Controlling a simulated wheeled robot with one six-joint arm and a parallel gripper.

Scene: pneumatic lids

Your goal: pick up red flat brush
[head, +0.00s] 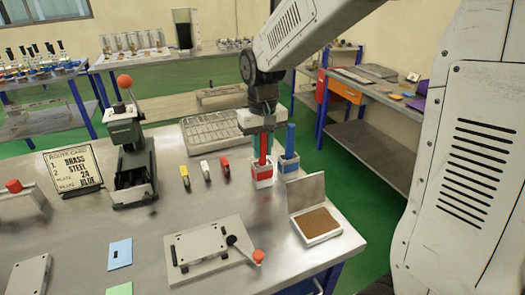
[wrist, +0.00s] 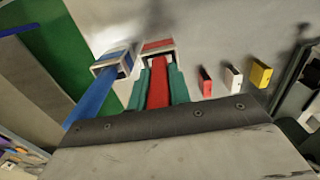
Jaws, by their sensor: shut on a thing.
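The red flat brush (head: 263,148) stands upright at the white holder with a red band (head: 262,176). My gripper (head: 262,153) comes down over it from above and is shut on its handle. In the wrist view, the red handle (wrist: 158,86) lies between the two teal fingers of my gripper (wrist: 158,72). The brush's lower end is hidden in or behind the holder's rim (wrist: 158,46), so I cannot tell how deep it sits.
A blue brush (head: 290,140) stands in a blue-banded holder (head: 288,163) close on the right. Yellow, white and red small blocks (head: 225,166) lie to the left. An open box with a brown pad (head: 316,222) sits in front. A grey tray (head: 208,130) lies behind.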

